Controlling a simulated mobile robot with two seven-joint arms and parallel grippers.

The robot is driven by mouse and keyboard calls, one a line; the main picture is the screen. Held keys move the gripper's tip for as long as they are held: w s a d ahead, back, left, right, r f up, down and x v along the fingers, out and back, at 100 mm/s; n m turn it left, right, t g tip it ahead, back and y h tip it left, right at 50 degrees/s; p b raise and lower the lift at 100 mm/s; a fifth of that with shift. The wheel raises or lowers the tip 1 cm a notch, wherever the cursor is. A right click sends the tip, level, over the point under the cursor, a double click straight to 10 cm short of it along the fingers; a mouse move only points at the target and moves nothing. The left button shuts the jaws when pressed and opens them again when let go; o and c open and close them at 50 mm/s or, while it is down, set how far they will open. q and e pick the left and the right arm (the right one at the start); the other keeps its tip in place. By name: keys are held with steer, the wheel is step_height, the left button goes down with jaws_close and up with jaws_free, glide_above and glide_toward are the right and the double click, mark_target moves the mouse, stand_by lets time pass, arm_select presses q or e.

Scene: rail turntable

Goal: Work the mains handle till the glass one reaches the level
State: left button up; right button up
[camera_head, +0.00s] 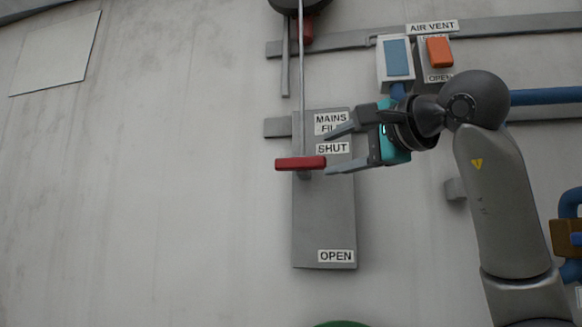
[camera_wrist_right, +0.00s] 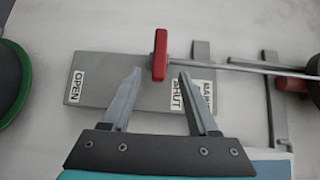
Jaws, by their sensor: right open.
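The red mains handle (camera_head: 300,163) is a short bar at the lower end of a thin rod (camera_head: 301,80) hanging from above. It stands level with or just below the SHUT label (camera_head: 333,148) of the grey MAINS FILL plate (camera_head: 323,220), well above the OPEN label (camera_head: 337,256). My right gripper (camera_head: 332,154) is open and empty to the right of the handle. In the right wrist view the handle (camera_wrist_right: 159,55) shows just beyond and between the open fingertips (camera_wrist_right: 160,73), with no contact visible. My left gripper is not in view. I see no glass or level mark.
At upper right, an AIR VENT label (camera_head: 432,27) sits above a blue-fronted box (camera_head: 397,58) and an orange switch (camera_head: 440,51). Grey rails and blue pipes (camera_head: 545,96) run along the wall. A green round edge (camera_head: 342,323) shows at the bottom.

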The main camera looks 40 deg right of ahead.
mark_target(292, 167)
steer(key=w+p, duration=0.1)
steer(key=w, duration=0.3)
steer(key=w+d, duration=0.1)
steer(key=w, duration=0.4)
steer(key=w+p, duration=0.1)
steer(key=w, duration=0.3)
steer(key=shift+w+d+p, duration=0.2)
steer(key=shift+w+p, duration=0.1)
steer(key=shift+p, duration=0.05)
jaws_close()
stand_by(0.7)
